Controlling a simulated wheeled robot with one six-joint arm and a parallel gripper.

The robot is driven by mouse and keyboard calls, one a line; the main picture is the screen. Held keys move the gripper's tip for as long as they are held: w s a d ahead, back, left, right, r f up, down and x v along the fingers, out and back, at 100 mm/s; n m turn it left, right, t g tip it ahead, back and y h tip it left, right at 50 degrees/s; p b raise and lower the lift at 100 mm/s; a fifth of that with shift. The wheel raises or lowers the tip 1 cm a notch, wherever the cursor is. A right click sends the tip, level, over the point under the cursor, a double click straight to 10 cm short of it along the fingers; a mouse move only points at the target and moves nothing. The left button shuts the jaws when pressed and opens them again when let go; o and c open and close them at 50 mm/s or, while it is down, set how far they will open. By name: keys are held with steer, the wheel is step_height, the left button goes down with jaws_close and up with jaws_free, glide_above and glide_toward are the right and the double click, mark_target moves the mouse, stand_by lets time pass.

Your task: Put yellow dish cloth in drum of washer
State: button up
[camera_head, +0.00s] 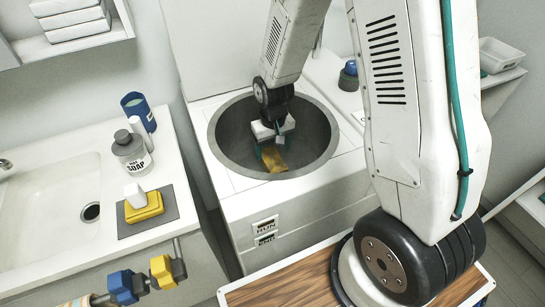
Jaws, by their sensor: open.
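The washer's drum (226,130) is a round dark grey open tub in the white top of the washer (330,185). The yellow dish cloth (274,160) lies inside the drum, low and near the front side. My gripper (272,144) is inside the drum, pointing down, with its teal-tipped fingers open just above or beside the cloth. I cannot tell whether the fingers touch it. Part of the cloth is hidden behind the gripper.
Left of the washer is a white sink (50,190) counter with a grey soap bottle (131,152), a blue container (138,110) and a yellow block (144,207) on a grey mat (165,223). A blue-topped item (348,75) stands behind the drum's right side. The drum's rim surrounds my gripper.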

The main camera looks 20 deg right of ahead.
mark_target(273, 160)
steer(key=s+d+r, duration=0.1)
steer(key=s+r, duration=0.3)
steer(key=r, duration=0.7)
steer(key=s+d+r, duration=0.1)
steer(key=s+r, duration=0.4)
steer(key=r, duration=0.6)
steer(key=s+r, duration=0.4)
steer(key=s, duration=0.3)
steer(key=s+r+t, duration=0.1)
steer(key=s+r, duration=0.2)
steer(key=s, duration=0.5)
steer(key=shift+d+r, duration=0.3)
steer(key=shift+r, duration=0.1)
